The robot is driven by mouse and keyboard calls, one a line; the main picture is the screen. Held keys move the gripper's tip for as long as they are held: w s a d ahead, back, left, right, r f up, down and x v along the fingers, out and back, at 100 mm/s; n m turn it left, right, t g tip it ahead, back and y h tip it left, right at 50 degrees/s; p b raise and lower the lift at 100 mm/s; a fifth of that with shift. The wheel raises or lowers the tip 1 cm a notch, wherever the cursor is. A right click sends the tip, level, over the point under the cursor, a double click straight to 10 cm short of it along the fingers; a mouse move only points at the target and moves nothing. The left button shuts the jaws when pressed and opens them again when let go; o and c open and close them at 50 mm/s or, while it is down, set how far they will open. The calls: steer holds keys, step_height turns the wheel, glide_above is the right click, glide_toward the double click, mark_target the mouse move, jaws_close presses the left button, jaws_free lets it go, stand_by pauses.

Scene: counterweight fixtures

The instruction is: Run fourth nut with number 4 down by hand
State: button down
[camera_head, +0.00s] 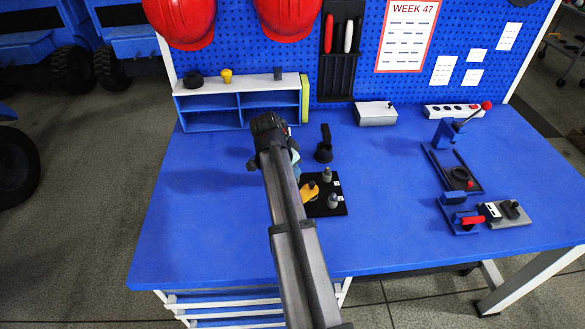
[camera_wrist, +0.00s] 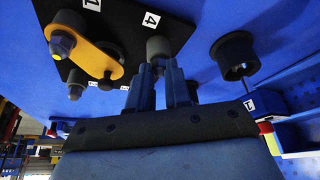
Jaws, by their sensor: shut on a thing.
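A black plate (camera_head: 318,210) lies on the blue bench, with small white number labels on it. In the wrist view the label 4 (camera_wrist: 152,20) sits by a grey round piece, the fourth nut (camera_wrist: 158,46). My gripper (camera_wrist: 160,66) has its blue fingers closed at this nut, above the plate. The nut's lower part and thread are not clear to see. A yellow lever (camera_wrist: 92,58) on the plate has a hex nut (camera_wrist: 62,44) at one end; it also shows in the head view (camera_head: 309,192). Grey posts (camera_head: 333,200) stand near it. My arm hides the nut in the head view.
A black cup-like piece (camera_wrist: 234,50) stands close beside my gripper, also in the head view (camera_head: 323,152). A blue shelf (camera_head: 210,120) is behind left, a white box (camera_head: 376,114) behind right. Fixtures with red handles (camera_head: 470,219) stand right. The bench's left front is clear.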

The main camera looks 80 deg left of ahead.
steer(key=shift+m, duration=0.4)
steer(key=c, duration=1.1)
jaws_free()
steer(key=shift+o, duration=0.2)
steer(key=v, duration=1.3)
steer(key=shift+s+a+r, duration=0.2)
steer(key=shift+s+r, duration=0.05)
steer(key=shift+r, duration=0.15)
